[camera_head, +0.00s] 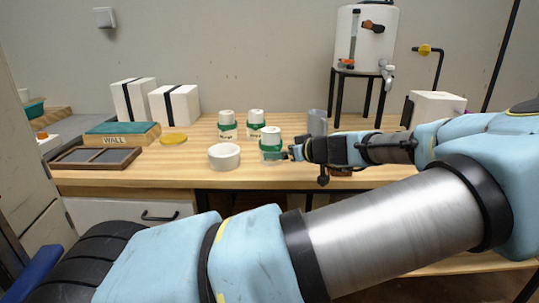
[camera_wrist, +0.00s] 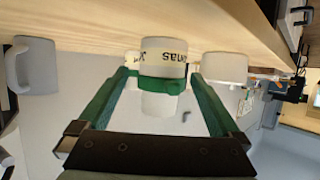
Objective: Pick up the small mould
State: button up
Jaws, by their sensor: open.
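The small mould appears to be a white cylinder with a green band (camera_head: 270,133), upright on the wooden table. In the wrist view, which is upside down, this mould (camera_wrist: 163,52) shows a strip of partly readable lettering beside its green band. My gripper (camera_head: 281,154) reaches it from the right, low over the table. In the wrist view my gripper (camera_wrist: 161,76) is open, with one green finger on each side of the mould. I cannot tell whether the fingers touch it. Two similar banded cylinders stand behind, the left one (camera_head: 227,125) and the middle one (camera_head: 256,120).
A wide white round piece (camera_head: 224,157) sits close by at the front left; it also shows in the wrist view (camera_wrist: 225,67). A grey cylinder (camera_head: 317,122) stands behind my wrist. Strapped white blocks (camera_head: 175,106), a yellow disc (camera_head: 173,139) and a dark tray (camera_head: 95,158) are further left.

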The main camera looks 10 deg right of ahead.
jog(key=shift+a+p+x, duration=0.2)
jog(key=shift+p+x, duration=0.45)
jog(key=shift+x, duration=2.4)
jog(key=shift+s, duration=0.1)
jog(key=shift+c, duration=0.2)
jog(key=c, duration=1.3)
